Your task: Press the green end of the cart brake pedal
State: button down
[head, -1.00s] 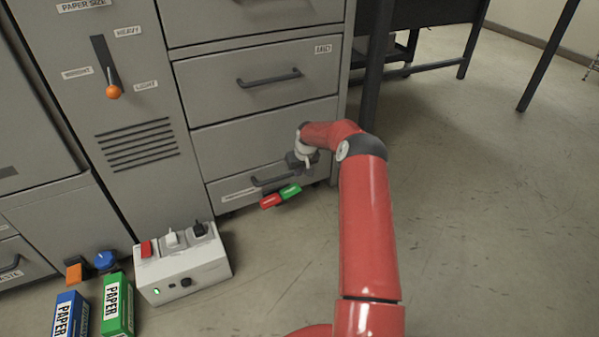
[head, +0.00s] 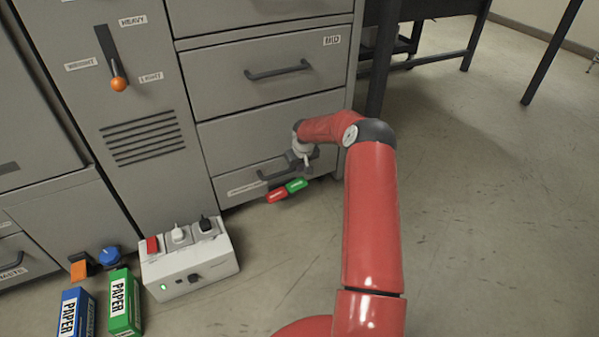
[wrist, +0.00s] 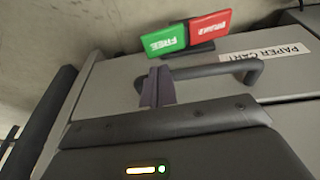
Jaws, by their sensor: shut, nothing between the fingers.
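The brake pedal sits low at the foot of the drawer front labelled PAPER CART, with a green end (head: 297,185) on the right and a red end (head: 277,195) on the left in the head view. In the wrist view it appears upside down: the green end marked FREE (wrist: 164,41) is on the left, the red end (wrist: 211,28) on the right. My gripper (head: 304,163) is just above the pedal, in front of the drawer. In the wrist view its fingertips (wrist: 157,85) are shut and empty, below and apart from the green end.
A dark bar handle (wrist: 215,70) on the cart front runs right beside my fingers. A grey switch box (head: 190,262) stands on the floor to the left, with green (head: 124,303) and blue (head: 76,313) paper boxes. The floor at right is clear.

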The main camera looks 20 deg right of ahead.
aim_at(298, 182)
jog(key=b+x, duration=0.1)
jog(key=x, duration=0.7)
jog(key=shift+f, duration=0.35)
